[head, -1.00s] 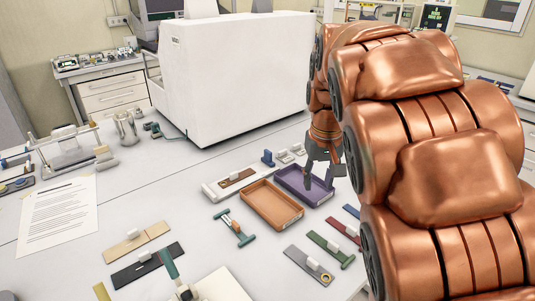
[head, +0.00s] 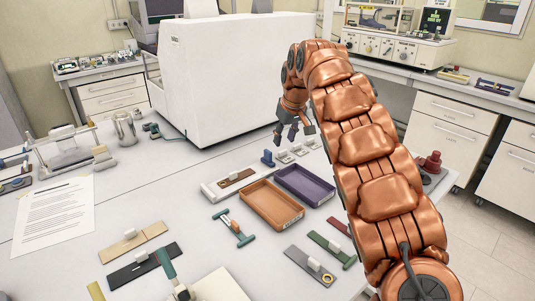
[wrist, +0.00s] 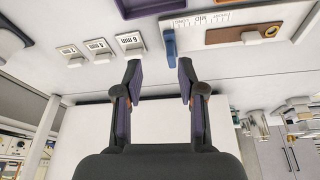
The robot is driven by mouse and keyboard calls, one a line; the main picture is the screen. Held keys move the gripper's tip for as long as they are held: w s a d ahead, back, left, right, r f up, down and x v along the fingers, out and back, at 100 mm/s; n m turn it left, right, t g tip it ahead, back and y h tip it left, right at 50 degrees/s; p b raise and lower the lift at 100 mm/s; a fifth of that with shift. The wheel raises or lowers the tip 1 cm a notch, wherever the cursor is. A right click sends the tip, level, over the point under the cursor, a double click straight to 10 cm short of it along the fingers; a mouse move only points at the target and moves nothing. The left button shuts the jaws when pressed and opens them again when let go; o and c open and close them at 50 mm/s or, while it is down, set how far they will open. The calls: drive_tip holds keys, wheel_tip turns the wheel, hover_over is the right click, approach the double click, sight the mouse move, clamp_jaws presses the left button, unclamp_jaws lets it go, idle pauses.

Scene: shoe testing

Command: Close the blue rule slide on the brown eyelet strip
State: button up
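The blue slide (head: 267,157) stands upright at the right end of the white rule (head: 212,190). The brown eyelet strip (head: 238,177) lies on the rule to the left of the slide, with a gap between them. In the wrist view the slide (wrist: 169,47) is just beyond my fingertips, and the brown strip (wrist: 220,36) is to its right, under a pale block. My gripper (head: 285,137) is open and empty, above the bench on the far side of the slide. Its spread fingers (wrist: 159,72) show in the wrist view. I see no contact with the slide.
Cards with pale blocks (head: 299,150) lie right of the slide; one (wrist: 130,41) reads 6 mm. Purple (head: 305,184) and orange (head: 271,204) trays sit in front of the rule. A large white machine (head: 230,75) stands behind on the left.

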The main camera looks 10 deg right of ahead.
sight(268, 151)
drive_tip(key=shift+n+y, duration=0.6)
drive_tip(key=shift+n, duration=0.3)
drive_tip(key=shift+w+a+f+p, duration=0.2)
drive_tip(key=shift+w+a+f, duration=0.45)
drive_tip(key=shift+w+f, duration=0.65)
drive_tip(key=shift+w+a+f+p, duration=0.25)
drive_tip(key=shift+w+a+f, duration=0.5)
drive_tip(key=shift+f, duration=0.9)
drive_tip(key=shift+w+a+f+p, duration=0.2)
drive_tip(key=shift+w+a+f, duration=0.3)
drive_tip(key=shift+w+f, duration=0.85)
drive_tip(key=shift+s+f, duration=0.15)
clamp_jaws()
